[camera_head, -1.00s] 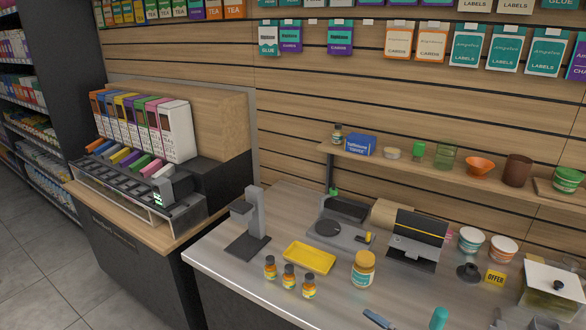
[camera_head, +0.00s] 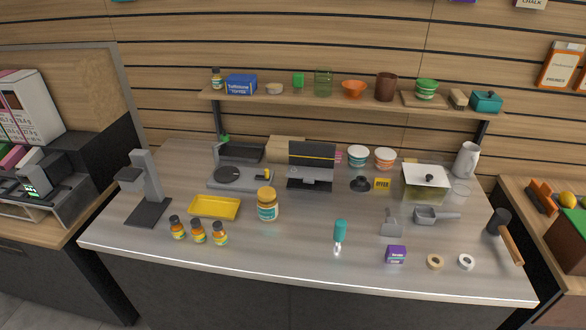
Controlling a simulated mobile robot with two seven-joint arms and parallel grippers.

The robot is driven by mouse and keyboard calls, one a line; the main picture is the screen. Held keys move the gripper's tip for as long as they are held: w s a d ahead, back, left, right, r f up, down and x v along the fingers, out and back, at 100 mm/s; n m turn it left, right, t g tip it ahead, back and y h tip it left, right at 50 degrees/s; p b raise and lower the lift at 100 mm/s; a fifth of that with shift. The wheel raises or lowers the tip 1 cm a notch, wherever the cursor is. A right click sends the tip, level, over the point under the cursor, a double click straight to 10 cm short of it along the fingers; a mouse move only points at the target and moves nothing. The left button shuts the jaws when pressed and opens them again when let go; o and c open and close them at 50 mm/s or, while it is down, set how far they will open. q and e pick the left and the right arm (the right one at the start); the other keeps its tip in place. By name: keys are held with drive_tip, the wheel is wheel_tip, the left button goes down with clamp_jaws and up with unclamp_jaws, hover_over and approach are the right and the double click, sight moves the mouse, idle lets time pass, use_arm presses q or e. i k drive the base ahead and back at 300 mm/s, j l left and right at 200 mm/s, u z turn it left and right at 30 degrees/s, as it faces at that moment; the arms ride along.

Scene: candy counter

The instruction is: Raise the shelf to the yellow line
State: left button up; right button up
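A long wooden shelf (camera_head: 340,100) runs along the slatted back wall above the counter. A dark upright (camera_head: 217,120) stands under its left end, with a small green part (camera_head: 224,139) low down. The shelf carries a small bottle (camera_head: 217,78), a blue box (camera_head: 241,84), a green jar (camera_head: 323,82), an orange bowl (camera_head: 353,89), a brown cup (camera_head: 386,86), green bowls (camera_head: 427,88) and a teal box (camera_head: 486,101). A yellow line crosses the dark panel of a device (camera_head: 312,157) below the shelf. I see no yellow line on the wall. Neither gripper is in view.
On the counter (camera_head: 290,262) stand a grey stand (camera_head: 148,190), a yellow tray (camera_head: 214,208), several small bottles, an orange-lidded jar (camera_head: 268,205), a lidded glass box (camera_head: 425,186) and a mallet (camera_head: 507,236). The front middle is mostly clear.

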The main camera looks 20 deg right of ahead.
sight(309, 175)
drive_tip(key=i+j+z, duration=0.55)
drive_tip(key=j, duration=0.4)
drive_tip(key=i+l, duration=0.05)
